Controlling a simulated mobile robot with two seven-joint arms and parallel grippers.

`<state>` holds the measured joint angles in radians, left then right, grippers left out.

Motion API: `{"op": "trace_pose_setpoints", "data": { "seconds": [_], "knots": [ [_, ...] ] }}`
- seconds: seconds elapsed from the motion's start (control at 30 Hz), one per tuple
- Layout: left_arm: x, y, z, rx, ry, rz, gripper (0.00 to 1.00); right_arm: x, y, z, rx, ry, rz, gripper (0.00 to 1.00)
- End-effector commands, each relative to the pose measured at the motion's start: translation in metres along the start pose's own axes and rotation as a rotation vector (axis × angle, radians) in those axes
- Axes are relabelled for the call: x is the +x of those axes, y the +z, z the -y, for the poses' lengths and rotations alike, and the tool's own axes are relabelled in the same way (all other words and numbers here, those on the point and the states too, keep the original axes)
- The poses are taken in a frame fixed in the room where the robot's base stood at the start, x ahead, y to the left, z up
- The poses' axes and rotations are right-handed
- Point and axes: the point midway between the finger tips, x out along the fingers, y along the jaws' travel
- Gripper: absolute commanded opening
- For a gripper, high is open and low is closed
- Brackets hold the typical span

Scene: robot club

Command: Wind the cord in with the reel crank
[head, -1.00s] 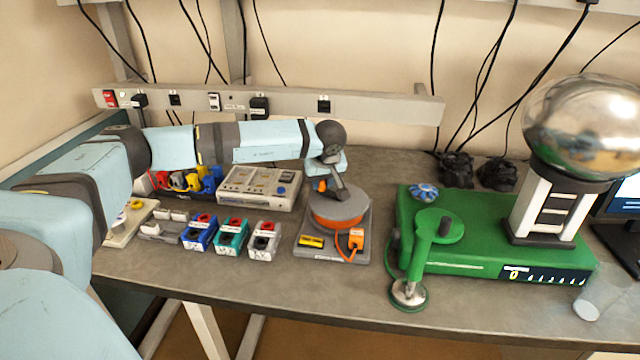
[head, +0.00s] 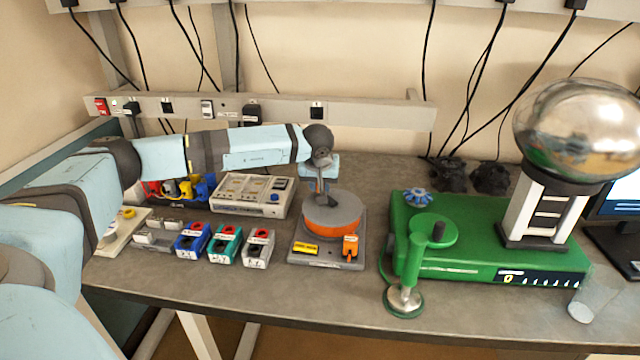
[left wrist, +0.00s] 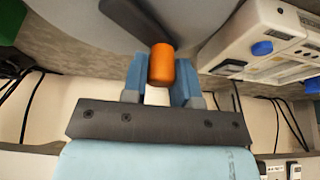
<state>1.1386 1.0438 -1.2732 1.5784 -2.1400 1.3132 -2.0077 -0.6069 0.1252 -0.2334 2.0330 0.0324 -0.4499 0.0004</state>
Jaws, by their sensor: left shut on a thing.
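The cord reel (head: 334,218) has a grey top and an orange drum of wound cord, on a grey base (head: 325,261) on the bench. An orange plug (head: 350,246) is at the drum's front right; hardly any loose cord shows. In the left wrist view, my left gripper (left wrist: 161,82) is shut on the orange crank knob (left wrist: 161,64), at the end of the dark crank arm (left wrist: 140,20). In the head view, my left gripper (head: 320,182) is at the reel's back left, and hides the knob. My right gripper is not in view.
Blue, teal and grey boxes (head: 226,243) stand left of the reel, with a white control unit (head: 251,195) behind them. A green machine (head: 480,240) with a metal sphere (head: 580,130) stands to the right. Bare bench lies in front.

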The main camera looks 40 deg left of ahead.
Motion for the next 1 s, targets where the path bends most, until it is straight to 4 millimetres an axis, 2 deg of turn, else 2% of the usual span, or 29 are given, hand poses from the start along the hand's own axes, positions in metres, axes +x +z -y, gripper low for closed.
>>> {"op": "trace_pose_setpoints", "data": {
  "seconds": [0.17,0.2,0.3,0.57,0.67,0.77,1.0],
  "knots": [
    [0.0,0.001,0.0,0.0,0.0,0.001,0.03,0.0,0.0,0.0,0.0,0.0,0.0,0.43],
    [0.0,0.001,0.0,0.0,0.0,0.001,0.34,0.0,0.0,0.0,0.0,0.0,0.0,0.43],
    [0.0,0.001,0.0,0.0,-0.001,0.001,0.52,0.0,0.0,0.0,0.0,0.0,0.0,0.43],
    [-0.001,0.0,0.0,-0.001,0.0,0.001,0.52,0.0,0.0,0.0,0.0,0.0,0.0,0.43],
    [-0.007,0.0,0.0,-0.001,0.001,0.0,0.52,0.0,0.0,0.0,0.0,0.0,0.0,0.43],
    [-0.021,0.0,-0.001,-0.001,0.002,-0.001,0.52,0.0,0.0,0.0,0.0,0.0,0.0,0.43],
    [-0.075,0.0,-0.001,0.0,0.002,-0.002,0.52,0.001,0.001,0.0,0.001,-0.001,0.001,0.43]
  ]
}}
